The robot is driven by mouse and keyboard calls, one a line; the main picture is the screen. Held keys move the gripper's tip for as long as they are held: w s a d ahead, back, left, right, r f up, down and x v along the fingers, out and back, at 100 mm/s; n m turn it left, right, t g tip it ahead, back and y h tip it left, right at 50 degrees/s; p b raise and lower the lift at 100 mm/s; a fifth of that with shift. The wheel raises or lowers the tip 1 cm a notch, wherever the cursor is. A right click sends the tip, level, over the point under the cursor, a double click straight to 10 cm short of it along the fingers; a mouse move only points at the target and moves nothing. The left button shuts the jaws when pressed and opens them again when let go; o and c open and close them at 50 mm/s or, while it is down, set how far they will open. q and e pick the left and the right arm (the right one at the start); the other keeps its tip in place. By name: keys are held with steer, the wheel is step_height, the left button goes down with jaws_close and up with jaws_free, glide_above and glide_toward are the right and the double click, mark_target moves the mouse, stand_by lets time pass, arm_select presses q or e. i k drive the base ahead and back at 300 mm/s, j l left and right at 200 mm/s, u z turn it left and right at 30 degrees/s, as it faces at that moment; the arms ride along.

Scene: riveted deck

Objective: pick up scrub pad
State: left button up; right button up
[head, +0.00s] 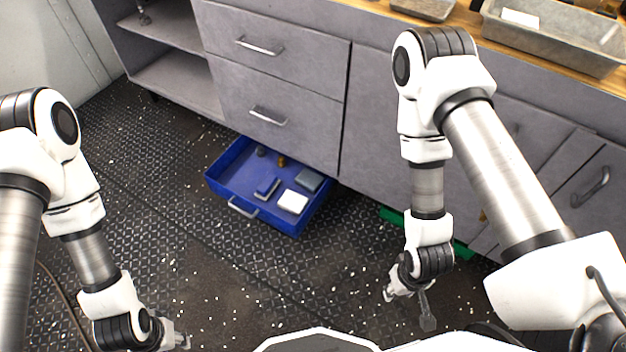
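An open blue drawer (225,185) at floor level holds several small items. A white block (293,202) lies at its front right, a grey-blue block (309,180) behind it, and a smaller blue pad-like block (266,187) to the left. I cannot tell for sure which of these is the scrub pad. My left gripper (180,336) is at the bottom left, in front of the drawer and well apart from it; its fingers are too small to read. My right gripper (408,306) is right of the drawer, with its fingers spread and nothing between them.
A small dark item (261,151) and a brass-coloured item (281,161) stand at the drawer's back. Grey cabinets (290,75) rise behind it. A metal tray (555,35) sits on the wooden counter. A green object (462,250) lies low by the cabinet. The deck before the drawer is clear.

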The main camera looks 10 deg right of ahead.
mark_target(264, 190)
steer(key=i+j+z, duration=0.1)
steer(key=i+j, duration=0.15)
steer(key=i+j+z, duration=0.1)
steer(key=i+j, duration=0.15)
steer(key=j, duration=0.25)
steer(key=i+j+z, duration=0.1)
steer(key=j, duration=0.3)
steer(key=i+j+z, duration=0.1)
steer(key=i+j, duration=0.25)
steer(key=j+z, duration=0.15)
steer(key=z, duration=0.85)
